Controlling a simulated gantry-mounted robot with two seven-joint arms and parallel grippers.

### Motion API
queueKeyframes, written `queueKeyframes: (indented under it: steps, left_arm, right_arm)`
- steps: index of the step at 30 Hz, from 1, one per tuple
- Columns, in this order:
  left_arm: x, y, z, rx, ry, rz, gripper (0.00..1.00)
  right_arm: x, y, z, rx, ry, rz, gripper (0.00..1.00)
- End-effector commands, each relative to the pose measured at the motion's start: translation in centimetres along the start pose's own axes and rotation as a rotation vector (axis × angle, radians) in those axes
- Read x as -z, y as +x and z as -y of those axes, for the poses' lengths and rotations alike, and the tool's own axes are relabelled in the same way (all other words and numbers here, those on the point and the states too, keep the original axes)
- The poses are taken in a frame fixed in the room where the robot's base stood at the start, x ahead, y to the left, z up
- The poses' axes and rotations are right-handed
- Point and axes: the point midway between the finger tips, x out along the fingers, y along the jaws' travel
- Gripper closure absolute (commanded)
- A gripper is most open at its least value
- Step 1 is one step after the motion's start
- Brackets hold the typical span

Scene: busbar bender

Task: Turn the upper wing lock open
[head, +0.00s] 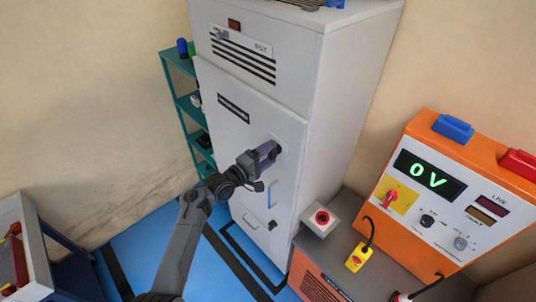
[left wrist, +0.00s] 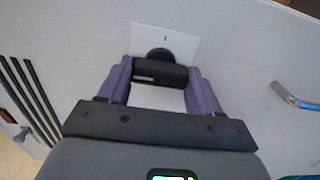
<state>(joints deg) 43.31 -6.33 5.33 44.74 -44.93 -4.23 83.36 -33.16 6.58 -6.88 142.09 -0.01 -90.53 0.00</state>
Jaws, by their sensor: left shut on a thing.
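The upper wing lock (left wrist: 160,72) is a black wing on a round black boss, set on a white plate (left wrist: 178,39) with a small dark mark. In the left wrist view the wing lies crosswise between the two purple fingers of my left gripper (left wrist: 160,88), which is shut on its ends. In the head view my left gripper (head: 268,153) reaches the front of the grey-white cabinet (head: 230,140) and mostly hides the lock. A small lower lock (head: 272,225) shows further down the same door. My right gripper is not in view.
A blue-grey door handle (head: 271,194) sits just below the lock. An orange test unit (head: 450,195) reading 0 V and a red button box (head: 321,218) stand to the right. Teal shelves (head: 183,95) stand left of the cabinet. The blue floor (head: 215,265) in front is mostly clear.

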Motion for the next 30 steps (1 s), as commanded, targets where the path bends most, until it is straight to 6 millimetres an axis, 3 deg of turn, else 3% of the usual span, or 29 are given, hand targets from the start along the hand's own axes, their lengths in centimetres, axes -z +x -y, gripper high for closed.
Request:
queueKeyframes:
  steps: [1, 2, 7, 20, 30]
  left_arm:
    - [-0.1, 0.1, 0.1, 0.003, -0.009, -0.001, 0.91]
    - [-0.1, 0.1, 0.2, 0.003, -0.009, -0.001, 0.35]
    - [0.0, 0.0, 0.1, 0.002, -0.006, -0.001, 0.11]
    - [0.1, -0.5, 0.1, 0.001, -0.003, -0.002, 0.11]
    - [0.1, -4.5, 0.2, 0.001, -0.002, -0.004, 0.11]
  right_arm:
    - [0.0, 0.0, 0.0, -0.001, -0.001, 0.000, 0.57]
    - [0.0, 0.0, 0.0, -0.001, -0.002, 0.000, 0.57]
    - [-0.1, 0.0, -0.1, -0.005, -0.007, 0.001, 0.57]
    - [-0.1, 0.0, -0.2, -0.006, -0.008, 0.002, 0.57]
    - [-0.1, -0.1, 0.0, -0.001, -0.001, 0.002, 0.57]
